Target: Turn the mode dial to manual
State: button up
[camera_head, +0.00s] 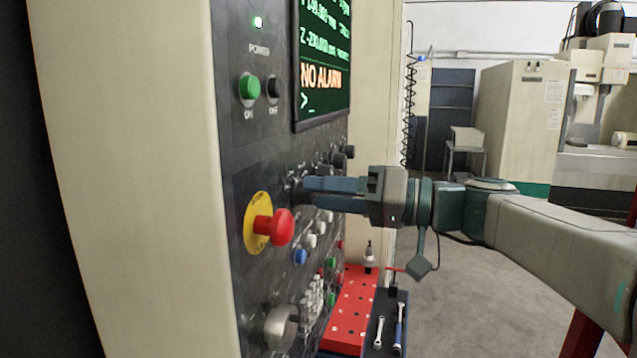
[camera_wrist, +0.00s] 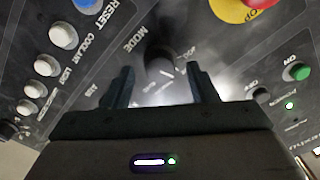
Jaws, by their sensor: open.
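The mode dial (camera_wrist: 160,60) is a dark round knob on the black control panel, with the word MODE printed beside it. In the head view the dial (camera_head: 297,191) is partly hidden at my fingertips. My gripper (camera_head: 307,191) points straight at the panel with its blue-grey fingers level. In the wrist view my gripper (camera_wrist: 160,70) is open, with one finger to each side of the dial's line and nothing held. I cannot tell whether the fingers touch the knob. The dial's setting and its small labels are too blurred to read.
A red emergency stop (camera_head: 282,227) on a yellow disc sticks out left of and below my fingers. A grey knob (camera_head: 281,327) and several push buttons lie lower on the panel. The screen (camera_head: 323,62) reads NO ALARM. A red perforated cart top (camera_head: 350,308) stands below my gripper.

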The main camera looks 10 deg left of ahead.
jog(key=shift+a, duration=0.5)
